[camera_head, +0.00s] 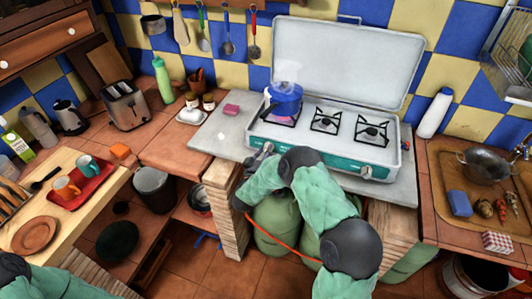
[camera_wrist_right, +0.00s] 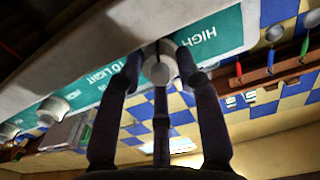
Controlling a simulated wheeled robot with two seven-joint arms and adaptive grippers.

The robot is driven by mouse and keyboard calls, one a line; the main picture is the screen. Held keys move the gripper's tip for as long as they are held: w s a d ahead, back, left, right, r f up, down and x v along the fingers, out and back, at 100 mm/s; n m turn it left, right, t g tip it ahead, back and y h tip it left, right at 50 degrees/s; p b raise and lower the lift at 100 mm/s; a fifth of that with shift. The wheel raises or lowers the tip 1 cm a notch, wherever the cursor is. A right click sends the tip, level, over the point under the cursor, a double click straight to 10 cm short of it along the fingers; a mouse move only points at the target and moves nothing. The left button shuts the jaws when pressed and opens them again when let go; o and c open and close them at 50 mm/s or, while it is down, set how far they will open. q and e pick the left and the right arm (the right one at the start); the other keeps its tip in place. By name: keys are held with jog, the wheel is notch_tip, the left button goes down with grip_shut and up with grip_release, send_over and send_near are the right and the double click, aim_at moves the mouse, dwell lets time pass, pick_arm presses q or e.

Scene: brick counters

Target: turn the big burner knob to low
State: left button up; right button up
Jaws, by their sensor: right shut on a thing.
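The stove (camera_head: 330,142) is a white two-tone cooker with its lid up and a teal front panel (camera_head: 318,157). A blue pot (camera_head: 284,98) sits on its left burner, with pale steam above. My right gripper (camera_head: 264,150) is at the left end of the panel. In the right wrist view its dark fingers (camera_wrist_right: 160,72) are shut around a pale round knob (camera_wrist_right: 158,70); the word HIGH is printed beside it. The knob is hidden in the head view, and its pointer is not clear. My left gripper is out of view.
Two more knobs (camera_wrist_right: 52,106) show along the panel in the wrist view. Green gas bottles (camera_head: 270,218) and an orange hose (camera_head: 280,238) are below the stove. A pink sponge (camera_head: 231,110) lies left of the stove, and a white bottle (camera_head: 435,112) stands right.

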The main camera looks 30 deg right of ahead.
jog(key=shift+f, duration=0.1)
dwell(0.3)
jog(key=o, duration=1.1)
jog(key=shift+o, duration=0.2)
jog(key=v, duration=1.2)
